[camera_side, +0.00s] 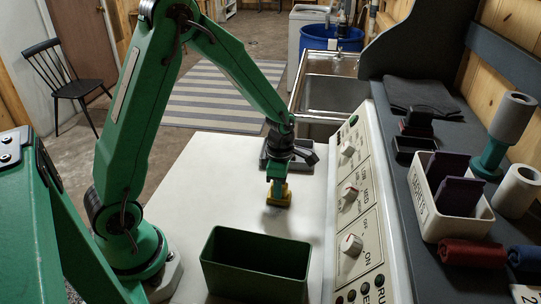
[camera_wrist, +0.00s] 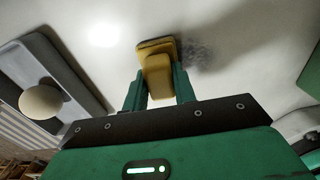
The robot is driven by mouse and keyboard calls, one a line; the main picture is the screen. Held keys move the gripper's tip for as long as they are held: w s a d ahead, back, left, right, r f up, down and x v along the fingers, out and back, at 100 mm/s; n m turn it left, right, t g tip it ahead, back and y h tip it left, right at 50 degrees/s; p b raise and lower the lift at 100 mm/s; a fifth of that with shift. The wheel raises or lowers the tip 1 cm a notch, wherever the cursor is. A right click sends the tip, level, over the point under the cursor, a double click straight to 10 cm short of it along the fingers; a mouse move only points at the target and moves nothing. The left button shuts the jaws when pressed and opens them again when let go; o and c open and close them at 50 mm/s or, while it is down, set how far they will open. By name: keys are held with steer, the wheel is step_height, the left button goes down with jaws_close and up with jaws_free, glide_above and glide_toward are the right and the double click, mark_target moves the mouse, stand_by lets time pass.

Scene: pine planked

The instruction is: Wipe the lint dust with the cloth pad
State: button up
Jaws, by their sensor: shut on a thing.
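The cloth pad (camera_side: 279,198) is a small yellow block with a darker flat base. My gripper (camera_side: 276,182) is shut on it and holds it low at the white worktop. In the wrist view my green fingers (camera_wrist: 160,78) sit on either side of the yellow pad (camera_wrist: 158,66). The lint dust (camera_wrist: 203,54) shows in the wrist view as a grey speckled patch just right of the pad. Part of the patch may be hidden under the pad. I cannot tell if the pad touches the worktop.
A green open bin (camera_side: 256,279) stands at the worktop's front. A grey tray (camera_side: 305,160) lies behind my gripper; in the wrist view a pale round knob (camera_wrist: 42,102) shows on it. A sloped control panel (camera_side: 350,200) borders the right. The worktop's left part is clear.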

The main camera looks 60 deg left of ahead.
steer(key=shift+s+a, duration=1.35)
steer(key=shift+s, duration=0.1)
steer(key=shift+s+d, duration=0.6)
steer(key=shift+d, duration=0.35)
steer(key=shift+w+d, duration=2.7)
steer(key=shift+w, duration=0.1)
steer(key=shift+s+d, duration=0.75)
steer(key=shift+d, duration=0.05)
steer(key=shift+s+a, duration=2.95)
step_height(320, 180, up, 8)
steer(key=shift+w+d, duration=0.1)
steer(key=shift+w, duration=0.05)
steer(key=w+d, duration=0.2)
steer(key=w, duration=0.6)
steer(key=shift+w+d, duration=0.3)
steer(key=shift+w, duration=0.05)
